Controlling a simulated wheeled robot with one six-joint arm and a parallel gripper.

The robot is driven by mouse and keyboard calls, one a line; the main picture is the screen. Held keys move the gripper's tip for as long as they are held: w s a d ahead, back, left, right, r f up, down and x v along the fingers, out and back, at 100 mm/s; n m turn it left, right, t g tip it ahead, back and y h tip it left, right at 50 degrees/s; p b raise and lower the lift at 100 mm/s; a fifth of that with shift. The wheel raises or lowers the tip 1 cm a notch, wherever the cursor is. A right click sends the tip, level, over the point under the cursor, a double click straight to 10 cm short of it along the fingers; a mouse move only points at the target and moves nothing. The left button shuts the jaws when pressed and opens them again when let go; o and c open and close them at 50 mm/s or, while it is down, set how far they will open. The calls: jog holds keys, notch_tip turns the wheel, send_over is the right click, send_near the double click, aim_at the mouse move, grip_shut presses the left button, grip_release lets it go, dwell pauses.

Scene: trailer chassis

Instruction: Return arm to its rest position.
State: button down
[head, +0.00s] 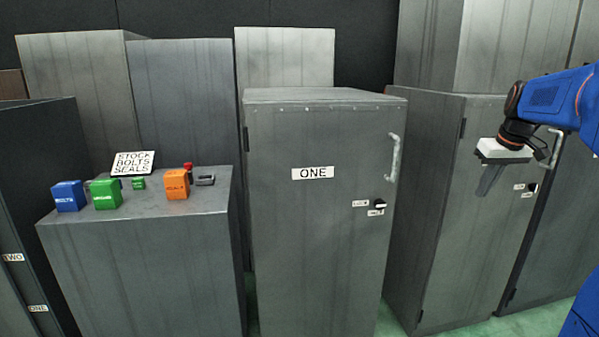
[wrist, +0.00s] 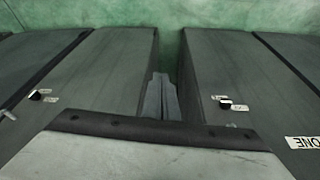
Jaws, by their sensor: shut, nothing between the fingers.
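My gripper (head: 489,180) hangs from my blue arm at the right of the head view, with its fingers pointing down. It is shut and empty, in front of a grey cabinet (head: 450,240) right of the cabinet labelled ONE (head: 290,230). In the wrist view my gripper (wrist: 161,76) shows its fingertips together over the gap between two grey cabinets. Nothing is held, and no contact with a cabinet can be made out.
A grey stand (head: 140,270) at the left bears a blue box (head: 68,196), a green box (head: 106,194), an orange box (head: 177,185) and a sign (head: 133,163). Cabinet ONE has a protruding handle (head: 394,158). Green floor (head: 540,322) shows at the lower right.

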jog(key=s+a+f, duration=0.3)
jog(key=s+a, duration=0.5)
jog(key=a, duration=0.1)
jog(key=s+a+f, duration=0.2)
jog(key=s+a, duration=0.6)
jog(key=a, duration=0.1)
jog(key=s+a+f, duration=0.3)
jog(key=s+f, duration=0.3)
jog(key=s, duration=0.1)
jog(key=s+a+f+t, duration=0.1)
jog(key=s+a+f, duration=0.2)
jog(key=s+f, duration=0.3)
jog(key=shift+s+a, duration=0.25)
jog(key=shift+s, duration=0.9)
